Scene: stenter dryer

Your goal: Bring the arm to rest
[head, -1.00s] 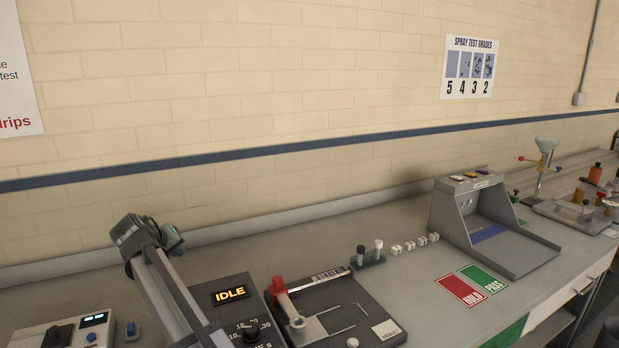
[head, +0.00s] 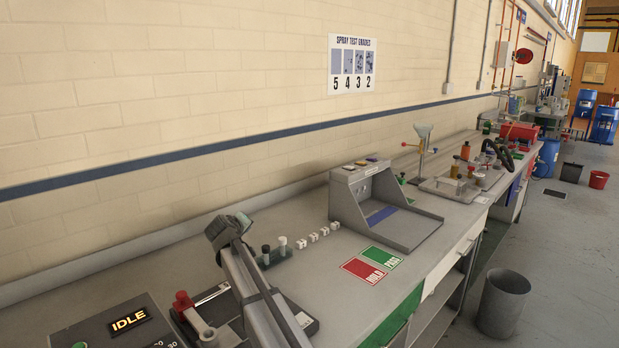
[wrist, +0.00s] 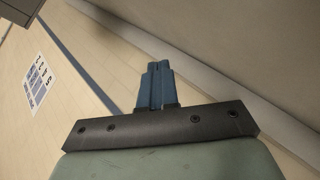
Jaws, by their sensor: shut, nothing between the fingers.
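My gripper (wrist: 157,68) shows in the wrist view, its two blue fingers closed together with nothing between them. My arm (head: 250,285) rises from the bottom of the head view, folded, with its upper end above the bench. It stands in front of the black board with the red-knobbed lever (head: 184,303) and covers part of it. I cannot make out the fingers in the head view. The wrist view shows the cream wall, its blue stripe and the spray test chart (wrist: 42,82) beyond the fingers, which appear to touch nothing.
The bench (head: 310,275) holds an IDLE display unit (head: 120,328), small white cubes (head: 313,238), red HOLD and green PASS cards (head: 383,258), and a grey open-fronted station (head: 413,230). A grey bin (head: 503,305) stands on the floor at right; open floor lies beyond.

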